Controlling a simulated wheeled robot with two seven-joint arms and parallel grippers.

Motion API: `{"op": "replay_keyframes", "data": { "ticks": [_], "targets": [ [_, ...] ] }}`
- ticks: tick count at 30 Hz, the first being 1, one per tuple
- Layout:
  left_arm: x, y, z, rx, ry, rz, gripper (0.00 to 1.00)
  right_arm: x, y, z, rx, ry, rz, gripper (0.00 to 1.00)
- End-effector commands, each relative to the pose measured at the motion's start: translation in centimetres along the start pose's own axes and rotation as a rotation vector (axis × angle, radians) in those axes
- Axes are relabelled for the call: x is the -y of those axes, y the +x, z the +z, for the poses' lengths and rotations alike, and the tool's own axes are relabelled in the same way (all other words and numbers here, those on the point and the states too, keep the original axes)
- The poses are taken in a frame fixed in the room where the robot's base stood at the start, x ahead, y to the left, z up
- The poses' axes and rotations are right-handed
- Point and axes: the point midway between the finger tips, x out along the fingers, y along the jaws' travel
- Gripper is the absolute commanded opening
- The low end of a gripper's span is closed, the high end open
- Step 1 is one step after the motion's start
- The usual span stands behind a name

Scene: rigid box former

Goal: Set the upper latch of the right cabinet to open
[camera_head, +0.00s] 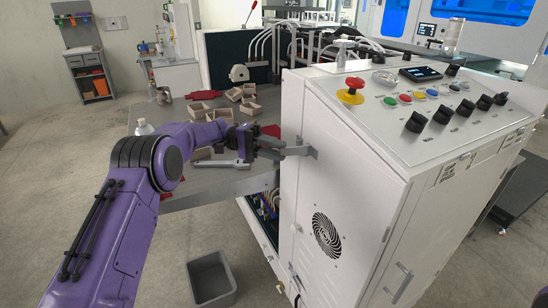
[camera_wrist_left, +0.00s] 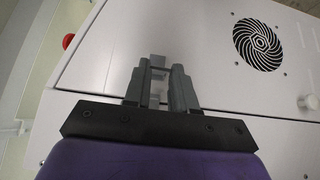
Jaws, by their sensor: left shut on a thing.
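The white cabinet (camera_head: 345,178) stands at the right with its side panel toward my left arm. The upper latch (camera_head: 311,149) is a small grey piece on the upper part of that panel, near its left edge. My left gripper (camera_head: 293,149) reaches it from the left, with its fingers level. In the left wrist view the gripper (camera_wrist_left: 160,82) is shut on the grey latch (camera_wrist_left: 158,61), which shows between and just beyond the fingertips. The fingers hide part of the latch, so its exact turn is hard to tell. My right gripper is not in view.
The cabinet's sloped top carries a red emergency button (camera_head: 350,90) and several black knobs. A round fan grille (camera_head: 326,235) sits below the latch. A grey table (camera_head: 215,185) with small open boxes lies behind my arm. A grey bin (camera_head: 211,280) stands on the floor.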

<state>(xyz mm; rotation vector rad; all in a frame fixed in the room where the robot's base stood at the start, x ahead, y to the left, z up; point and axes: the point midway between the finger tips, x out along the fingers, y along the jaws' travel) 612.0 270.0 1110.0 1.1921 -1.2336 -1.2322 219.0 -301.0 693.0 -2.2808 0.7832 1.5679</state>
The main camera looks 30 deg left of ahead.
Motion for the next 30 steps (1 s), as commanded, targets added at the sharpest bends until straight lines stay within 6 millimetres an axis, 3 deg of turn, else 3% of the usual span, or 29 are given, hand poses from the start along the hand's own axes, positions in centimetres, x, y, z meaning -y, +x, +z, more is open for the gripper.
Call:
{"op": "replay_keyframes", "data": {
  "ticks": [15,16,18,26,30],
  "targets": [
    [0.1,0.0,-0.1,0.018,-0.001,-0.002,0.00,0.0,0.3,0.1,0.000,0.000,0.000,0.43],
    [0.1,0.0,-0.1,0.018,-0.001,-0.002,0.35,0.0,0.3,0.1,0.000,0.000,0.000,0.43],
    [0.1,0.0,-0.1,0.017,-0.001,-0.002,0.51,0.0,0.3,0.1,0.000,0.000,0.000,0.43],
    [0.0,-0.1,-0.1,0.015,0.000,-0.001,0.51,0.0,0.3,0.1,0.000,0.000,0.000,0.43],
    [-1.3,0.0,-0.2,0.016,0.003,-0.002,0.51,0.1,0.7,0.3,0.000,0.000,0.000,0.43]
  ]
}}
